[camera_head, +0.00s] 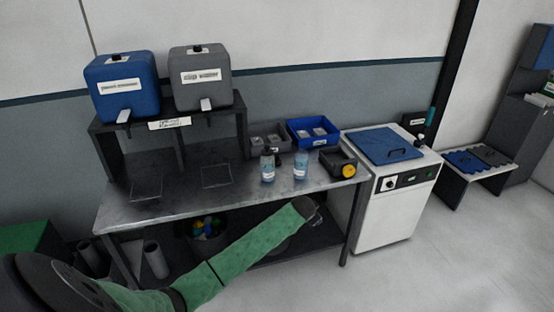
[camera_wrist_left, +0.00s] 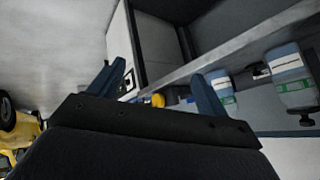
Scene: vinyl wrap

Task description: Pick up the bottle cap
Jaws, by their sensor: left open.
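Two clear-blue bottles stand upright on the metal bench, a left one (camera_head: 267,166) and a right one (camera_head: 301,164). They appear upside down in the tilted left wrist view, at its right side (camera_wrist_left: 290,78). A small dark object (camera_wrist_left: 262,70) lies between them; I cannot tell whether it is the bottle cap. No cap is clearly identifiable. My left gripper (camera_head: 312,209) is at the end of the green-sleeved arm, in front of the bench's front edge. Its two fingers (camera_wrist_left: 160,88) are apart with nothing held between them. My right gripper is out of view.
The bench (camera_head: 235,203) also holds a grey bin (camera_head: 256,149), a blue bin (camera_head: 296,137) and a dark tray with a yellow round part (camera_head: 349,170). Blue (camera_head: 122,87) and grey (camera_head: 202,78) canisters stand on a rack. A white machine (camera_head: 391,209) stands right of the bench.

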